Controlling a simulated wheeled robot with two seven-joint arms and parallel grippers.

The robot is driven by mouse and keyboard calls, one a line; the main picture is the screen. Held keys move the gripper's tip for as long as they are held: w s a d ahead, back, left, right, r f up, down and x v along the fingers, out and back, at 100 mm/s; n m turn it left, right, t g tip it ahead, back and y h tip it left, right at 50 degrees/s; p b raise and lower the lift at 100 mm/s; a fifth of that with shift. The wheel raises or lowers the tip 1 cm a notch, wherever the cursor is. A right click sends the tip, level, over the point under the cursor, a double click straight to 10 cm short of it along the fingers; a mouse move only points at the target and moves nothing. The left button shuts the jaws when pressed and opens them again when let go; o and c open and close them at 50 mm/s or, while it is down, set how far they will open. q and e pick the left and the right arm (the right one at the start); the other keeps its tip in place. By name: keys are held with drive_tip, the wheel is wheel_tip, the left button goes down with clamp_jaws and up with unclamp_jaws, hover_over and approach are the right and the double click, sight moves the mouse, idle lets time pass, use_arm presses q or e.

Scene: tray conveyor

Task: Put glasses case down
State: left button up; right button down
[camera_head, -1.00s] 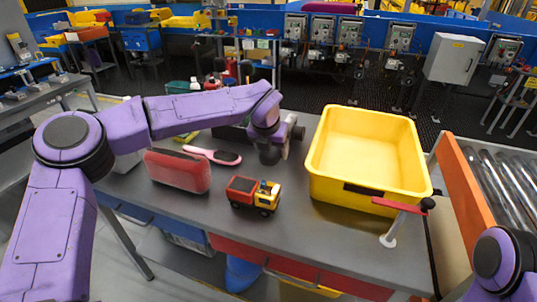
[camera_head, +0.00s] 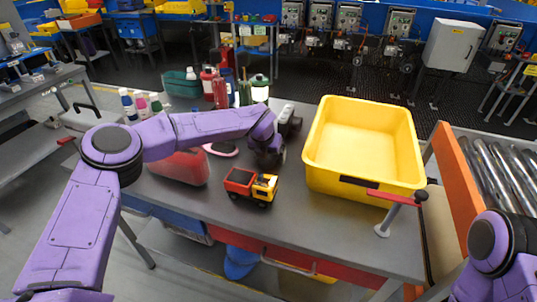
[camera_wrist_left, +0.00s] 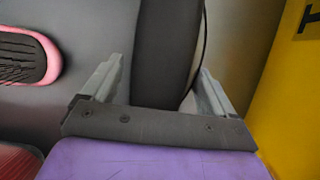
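A dark grey, smooth, long object, which looks like the glasses case (camera_wrist_left: 165,50), lies between the fingers of my left gripper in the left wrist view. My left gripper (camera_wrist_left: 160,85) has its fingers wide apart on either side of it, with a narrow gap showing on the left. In the head view my left gripper (camera_head: 291,118) is low over the table, just left of the yellow bin, and my wrist hides most of the case. My right arm is at the lower right edge; its gripper is out of view.
The yellow bin (camera_head: 365,178) stands right of my left gripper. A toy truck (camera_head: 250,186), a red case (camera_head: 182,168) and a pink brush (camera_head: 221,150) lie on the grey table (camera_head: 300,225). Bottles and a lantern (camera_head: 259,88) stand behind. A roller conveyor (camera_head: 500,165) is at right.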

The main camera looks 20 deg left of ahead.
use_arm(q)
drive_tip(key=shift+r, duration=0.3)
drive_tip(key=shift+s+r, duration=0.15)
drive_tip(key=shift+r, duration=0.2)
drive_tip(key=b+v, duration=0.1)
drive_tip(key=v, duration=1)
drive_tip(key=shift+b, duration=0.35)
